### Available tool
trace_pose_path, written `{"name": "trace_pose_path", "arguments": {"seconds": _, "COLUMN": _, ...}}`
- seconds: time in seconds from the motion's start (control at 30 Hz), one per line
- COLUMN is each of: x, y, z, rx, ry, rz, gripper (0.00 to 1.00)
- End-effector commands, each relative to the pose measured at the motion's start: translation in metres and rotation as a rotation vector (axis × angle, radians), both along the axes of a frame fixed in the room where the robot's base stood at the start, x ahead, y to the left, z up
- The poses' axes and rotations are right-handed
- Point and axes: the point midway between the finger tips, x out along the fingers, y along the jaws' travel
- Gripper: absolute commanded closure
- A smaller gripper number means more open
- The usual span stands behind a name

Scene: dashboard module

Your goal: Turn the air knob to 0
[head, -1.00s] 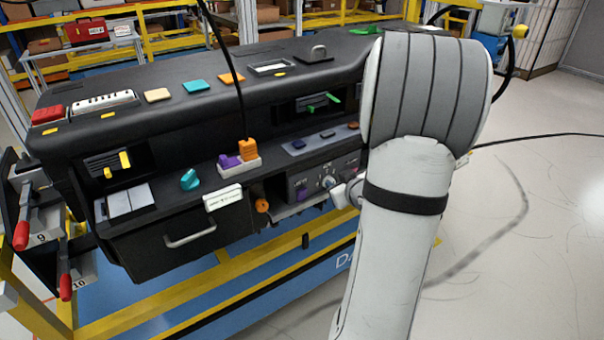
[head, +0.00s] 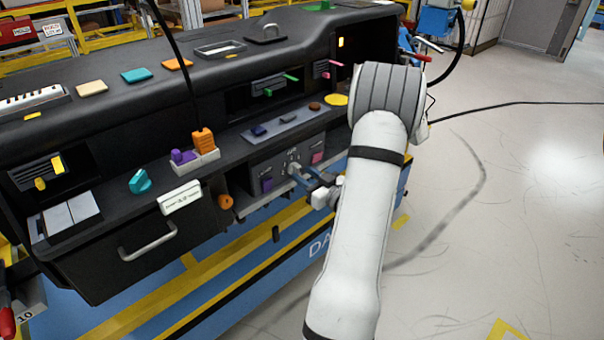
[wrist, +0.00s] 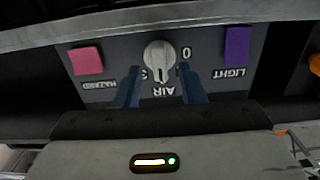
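The air knob (wrist: 159,55) is a round pale knob on the grey panel, also visible in the head view (head: 294,168). In the wrist view the panel appears upside down, with AIR below the knob, a 0 to its right and a partly hidden 3 at its lower left. A slot or mark on the knob points down toward AIR. My gripper (wrist: 160,74) is open, its blue fingers apart on either side of the knob's lower part. I cannot tell whether they touch it. In the head view my gripper (head: 308,181) is right in front of the knob.
A pink hazard button (wrist: 86,61) and a purple light button (wrist: 237,46) flank the knob. An orange round knob (head: 226,202) sits left of the panel. A ledge with switches (head: 285,125) overhangs it. Open floor (head: 480,240) lies to the right.

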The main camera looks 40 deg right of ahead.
Motion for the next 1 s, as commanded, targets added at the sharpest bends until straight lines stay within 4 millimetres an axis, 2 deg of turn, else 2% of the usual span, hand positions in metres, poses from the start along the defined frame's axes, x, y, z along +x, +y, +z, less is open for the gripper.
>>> {"name": "trace_pose_path", "arguments": {"seconds": 0.13, "x": 0.0117, "y": 0.0016, "z": 0.0001, "rx": 0.001, "ry": 0.0, "rz": 0.001, "gripper": 0.64}}
{"name": "trace_pose_path", "arguments": {"seconds": 0.43, "x": 0.0137, "y": 0.0017, "z": -0.0001, "rx": 0.001, "ry": 0.0, "rz": 0.0, "gripper": 0.64}}
{"name": "trace_pose_path", "arguments": {"seconds": 0.87, "x": 0.0139, "y": 0.0022, "z": 0.0, "rx": 0.0, "ry": 0.0, "rz": 0.001, "gripper": 1.0}}
{"name": "trace_pose_path", "arguments": {"seconds": 1.0, "x": 0.014, "y": 0.0023, "z": 0.0, "rx": 0.0, "ry": 0.0, "rz": 0.002, "gripper": 1.0}}
